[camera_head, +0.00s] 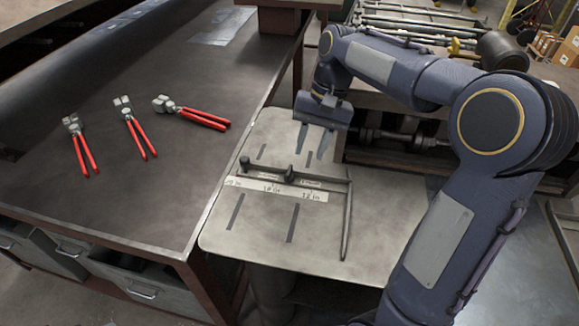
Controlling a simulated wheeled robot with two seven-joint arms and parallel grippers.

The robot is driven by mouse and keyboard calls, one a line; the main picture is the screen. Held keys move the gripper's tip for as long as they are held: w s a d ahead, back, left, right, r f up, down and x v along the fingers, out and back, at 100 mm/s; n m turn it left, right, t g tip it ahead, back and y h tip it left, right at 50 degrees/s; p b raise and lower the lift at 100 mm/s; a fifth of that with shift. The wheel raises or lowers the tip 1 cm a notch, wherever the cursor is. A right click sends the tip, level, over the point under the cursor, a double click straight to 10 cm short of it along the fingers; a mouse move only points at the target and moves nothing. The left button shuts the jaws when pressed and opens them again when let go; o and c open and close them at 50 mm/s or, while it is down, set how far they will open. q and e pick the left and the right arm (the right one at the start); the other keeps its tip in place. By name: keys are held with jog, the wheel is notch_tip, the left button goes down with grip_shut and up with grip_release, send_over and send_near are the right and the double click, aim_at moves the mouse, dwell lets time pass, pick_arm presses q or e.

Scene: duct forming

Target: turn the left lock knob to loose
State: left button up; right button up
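A light metal plate (225,246) carries a measuring fence with a printed scale strip (272,187). Two small dark knobs stand along the fence. The left knob (245,162) is at the fence's left end, and the other knob (290,174) is near its middle. I cannot tell from this view whether the left knob is tight or loose. My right gripper (311,154) points down above the far right part of the plate, behind the fence. Its fingers are apart with nothing between them, and it is clear of both knobs. My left gripper is not in view.
A dark workbench (150,200) lies left of the plate, with several red-handled pliers-like tools on it, one of them in the middle (134,128). A rack of metal bars and rollers (400,136) stands behind on the right. My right arm covers much of the right side.

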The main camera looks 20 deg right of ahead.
jog(key=m+g, duration=0.1)
jog(key=g, duration=0.1)
send_near(290, 170)
jog(key=a+f, duration=0.1)
jog(key=f, duration=0.1)
jog(key=shift+m+g+h, duration=0.3)
jog(key=x, duration=0.7)
jog(key=shift+f, duration=0.1)
grip_shut()
